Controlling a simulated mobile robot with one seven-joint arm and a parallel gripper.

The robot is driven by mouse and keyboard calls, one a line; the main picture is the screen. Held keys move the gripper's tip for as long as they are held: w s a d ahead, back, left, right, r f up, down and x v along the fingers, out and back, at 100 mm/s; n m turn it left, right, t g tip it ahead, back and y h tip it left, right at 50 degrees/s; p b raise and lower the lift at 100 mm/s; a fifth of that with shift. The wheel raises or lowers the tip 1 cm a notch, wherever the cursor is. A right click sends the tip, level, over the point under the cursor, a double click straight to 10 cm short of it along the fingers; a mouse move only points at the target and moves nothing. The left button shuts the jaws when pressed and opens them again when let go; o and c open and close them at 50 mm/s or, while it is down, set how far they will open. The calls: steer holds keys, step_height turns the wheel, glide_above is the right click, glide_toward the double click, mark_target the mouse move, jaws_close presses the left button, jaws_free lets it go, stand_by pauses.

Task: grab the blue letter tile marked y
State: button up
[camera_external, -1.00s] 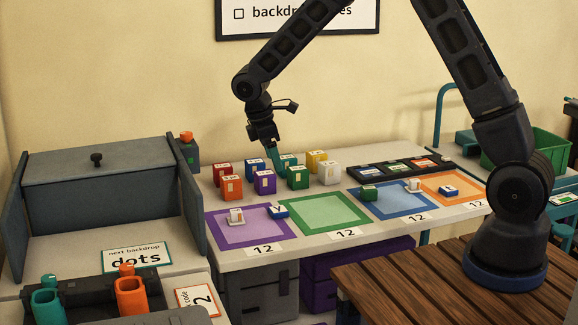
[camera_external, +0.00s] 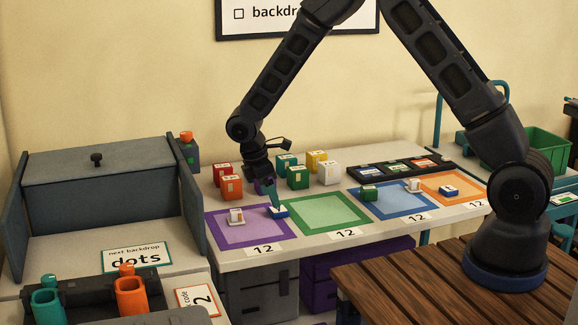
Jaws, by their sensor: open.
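A blue letter tile (camera_external: 280,213) lies at the right edge of the purple-bordered mat (camera_external: 215,238), by the gap to the green mat. Its letter is mostly hidden now behind my gripper's finger. My gripper (camera_external: 274,204) is open and points down, its fingertips right at the tile. I cannot tell whether they touch it. Another blue tile (camera_external: 449,191) lies on the orange mat; its letter is too small to read.
A white block (camera_external: 236,216) sits on the purple mat. Several coloured cubes, such as an orange cube (camera_external: 231,187) and a green cube (camera_external: 298,178), stand close behind my gripper. The green mat (camera_external: 322,212) is clear.

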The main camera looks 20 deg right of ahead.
mark_target(278, 212)
steer(key=x, duration=0.4)
steer(key=shift+s+d+f, duration=0.1)
steer(key=shift+d+f, duration=0.1)
steer(key=shift+d, duration=0.15)
steer(key=c, duration=1.1)
steer(key=shift+o, duration=0.2)
steer(key=shift+r, duration=0.1)
